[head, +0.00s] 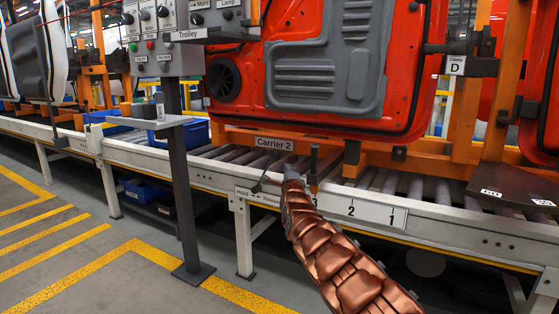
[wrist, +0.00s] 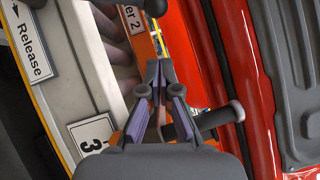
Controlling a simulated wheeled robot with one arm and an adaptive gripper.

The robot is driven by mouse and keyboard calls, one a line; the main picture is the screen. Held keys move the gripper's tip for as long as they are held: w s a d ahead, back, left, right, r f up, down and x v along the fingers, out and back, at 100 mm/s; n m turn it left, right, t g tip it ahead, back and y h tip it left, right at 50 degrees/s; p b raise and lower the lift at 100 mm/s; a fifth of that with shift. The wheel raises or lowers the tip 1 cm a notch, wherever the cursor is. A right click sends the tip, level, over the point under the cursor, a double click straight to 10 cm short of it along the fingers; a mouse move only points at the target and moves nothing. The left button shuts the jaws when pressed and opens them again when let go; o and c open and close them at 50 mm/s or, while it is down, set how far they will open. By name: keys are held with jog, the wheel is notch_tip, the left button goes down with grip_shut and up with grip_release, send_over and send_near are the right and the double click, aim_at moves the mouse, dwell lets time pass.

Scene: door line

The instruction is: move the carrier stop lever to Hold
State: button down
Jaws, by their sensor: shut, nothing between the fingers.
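A small dark lever (head: 262,182) stands on the conveyor's front rail in the head view, just above a white plate (head: 258,197) reading Hold on the left and Release on the right. It seems tilted, but is too small to judge its exact position. My gripper (head: 290,172) is just right of this lever, over the rail. In the wrist view my gripper (wrist: 158,68) is shut and empty. The Release end of the plate (wrist: 32,52) shows at upper left there; the lever by that plate is not clearly visible.
A dark upright handle (head: 314,160) stands by the 3-2-1 plate (head: 352,209), right of my gripper; a dark rod with a round end (wrist: 222,116) lies beside my fingers in the wrist view. Carrier 2 (head: 274,143) with a red door (head: 420,90) is close behind. A post (head: 181,200) stands left.

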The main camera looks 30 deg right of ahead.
jog(key=w+r, duration=0.1)
jog(key=w, duration=0.6)
jog(key=shift+d+r+b, duration=0.3)
jog(key=shift+d+b, duration=0.05)
jog(key=shift+d, duration=0.05)
dwell(0.4)
jog(key=shift+w, duration=0.1)
jog(key=shift+a, duration=0.1)
dwell(0.4)
